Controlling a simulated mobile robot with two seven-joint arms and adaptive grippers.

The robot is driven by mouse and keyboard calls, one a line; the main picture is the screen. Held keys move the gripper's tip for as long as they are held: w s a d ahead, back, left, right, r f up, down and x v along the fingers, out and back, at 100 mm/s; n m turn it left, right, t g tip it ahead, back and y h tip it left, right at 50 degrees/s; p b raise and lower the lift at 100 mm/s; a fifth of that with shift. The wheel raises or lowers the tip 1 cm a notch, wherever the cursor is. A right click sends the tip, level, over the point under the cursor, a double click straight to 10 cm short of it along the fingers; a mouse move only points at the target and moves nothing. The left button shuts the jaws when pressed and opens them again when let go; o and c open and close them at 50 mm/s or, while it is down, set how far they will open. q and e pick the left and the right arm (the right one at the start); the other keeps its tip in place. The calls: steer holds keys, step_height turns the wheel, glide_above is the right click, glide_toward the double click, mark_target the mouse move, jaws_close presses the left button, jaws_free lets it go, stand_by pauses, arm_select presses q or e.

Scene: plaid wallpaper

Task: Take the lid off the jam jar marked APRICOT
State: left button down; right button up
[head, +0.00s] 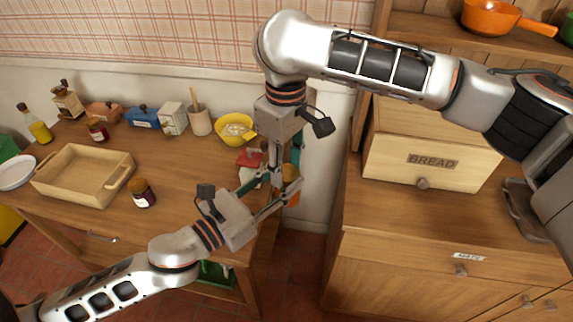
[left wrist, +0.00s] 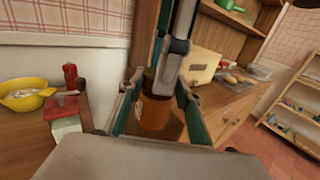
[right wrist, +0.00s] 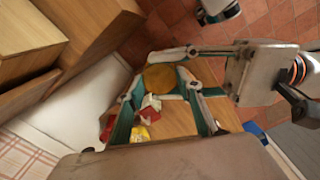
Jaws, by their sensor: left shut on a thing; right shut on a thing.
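An orange jam jar (head: 292,194) with a golden-brown lid (head: 290,173) is held upright in the air just past the table's right end. In the left wrist view the jar (left wrist: 155,115) has a small pale label, too small to read. My left gripper (head: 283,190) is shut on the jar's body from the side. My right gripper (head: 289,166) points down from above and is shut on the lid, which shows as a round disc (right wrist: 160,77) in the right wrist view. The lid sits at the jar's mouth; I cannot tell whether it is loose.
Two dark red jars (head: 142,192) (head: 97,130) stand on the table beside a wooden tray (head: 62,187). A yellow bowl (head: 235,128) and a red-and-white object (head: 250,165) stand near the grippers. A cabinet with a BREAD box (head: 430,165) is at right.

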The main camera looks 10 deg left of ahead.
steer(key=shift+s+a+r, duration=0.1)
steer(key=shift+s+a, duration=0.2)
steer(key=shift+a, duration=0.05)
steer(key=o, duration=1.2)
steer(key=shift+w+d, duration=0.1)
steer(key=shift+w+d, duration=0.1)
